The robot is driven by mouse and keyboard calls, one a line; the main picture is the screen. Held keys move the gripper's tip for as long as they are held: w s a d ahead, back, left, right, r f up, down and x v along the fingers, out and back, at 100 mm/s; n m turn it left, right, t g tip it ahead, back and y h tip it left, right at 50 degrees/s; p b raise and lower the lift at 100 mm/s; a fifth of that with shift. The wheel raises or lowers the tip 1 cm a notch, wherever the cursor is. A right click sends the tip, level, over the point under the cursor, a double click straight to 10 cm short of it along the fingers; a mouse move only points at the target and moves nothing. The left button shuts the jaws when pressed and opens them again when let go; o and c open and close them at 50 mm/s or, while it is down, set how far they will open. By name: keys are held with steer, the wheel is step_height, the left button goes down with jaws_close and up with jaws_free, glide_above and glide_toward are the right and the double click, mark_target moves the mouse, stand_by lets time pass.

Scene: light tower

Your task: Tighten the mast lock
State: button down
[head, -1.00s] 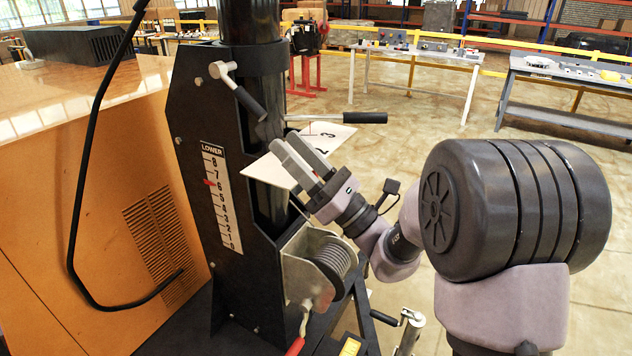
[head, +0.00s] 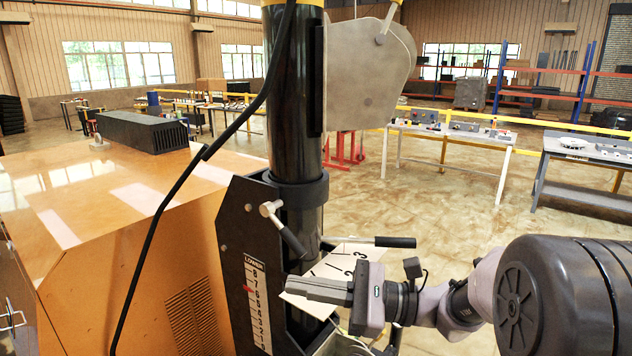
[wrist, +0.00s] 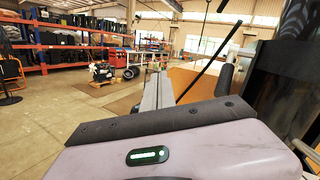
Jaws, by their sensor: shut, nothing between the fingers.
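The lever with a silver hub and black grip (head: 284,230), likely the mast lock, sits on the upper part of the black mast bracket (head: 240,215). Its grip slants down to the right across the front of the dark mast (head: 296,120). My gripper (head: 290,286) is shut and empty, its fingers pointing left, below the lever and in front of the numbered white plate. The lever and fingers look apart, but the depth between them is hard to tell. In the wrist view the closed fingers (wrist: 157,88) point forward, with the dark mast (wrist: 292,75) to their right.
A second black handle (head: 395,241) sticks out right of the mast. The white plate (head: 340,262) is partly behind my gripper. A black cable (head: 190,165) hangs in front of the orange housing (head: 110,215). Tables (head: 450,135) stand well back on open floor.

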step_height(320, 180, up, 8)
steer(key=n+g+h+p, duration=0.2)
steer(key=n+h+p, duration=0.25)
steer(key=p, duration=0.55)
steer(key=n+t+h+p, duration=0.2)
steer(key=n+h+p, duration=0.35)
steer(key=p, duration=0.75)
glide_toward(297, 239)
steer(key=shift+m+h, duration=0.6)
steer(key=shift+h, duration=0.3)
steer(key=x, duration=0.2)
steer(key=p+x, duration=0.1)
steer(key=x, duration=0.1)
steer(key=a+r+x, duration=0.1)
steer(key=x, duration=0.1)
steer(key=shift+w+a+f+p, duration=0.1)
steer(key=shift+a+f+p, duration=0.2)
steer(key=shift+a+p, duration=0.1)
